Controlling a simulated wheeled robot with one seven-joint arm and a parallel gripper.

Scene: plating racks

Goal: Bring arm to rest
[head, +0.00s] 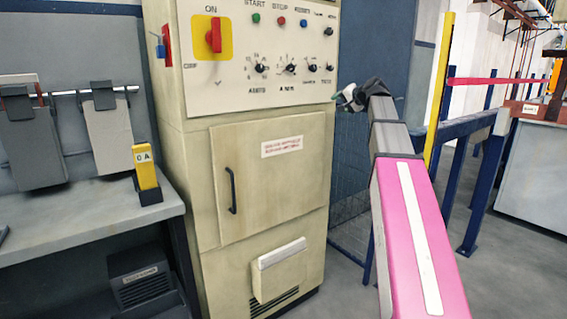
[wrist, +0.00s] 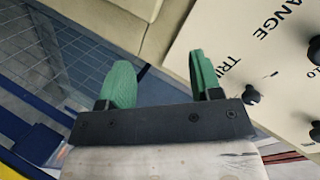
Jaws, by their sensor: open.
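My arm, with a pink and white link, reaches forward in the head view. My gripper (head: 348,97) is at its far end, beside the right edge of the beige control cabinet (head: 190,190). In the wrist view my gripper (wrist: 163,85) has two green fingers, spread apart with nothing between them. The cabinet panel (wrist: 255,70) with black knobs is close on the right of that view. I cannot tell whether the gripper touches the cabinet.
A red rotary switch (head: 214,36) sits on the cabinet front. A grey bench (head: 80,222) with a yellow marker (head: 146,172) stands at the left. A yellow post (head: 439,95) and blue railing (head: 455,130) stand right of my arm. Grey floor (head: 515,265) is clear at the lower right.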

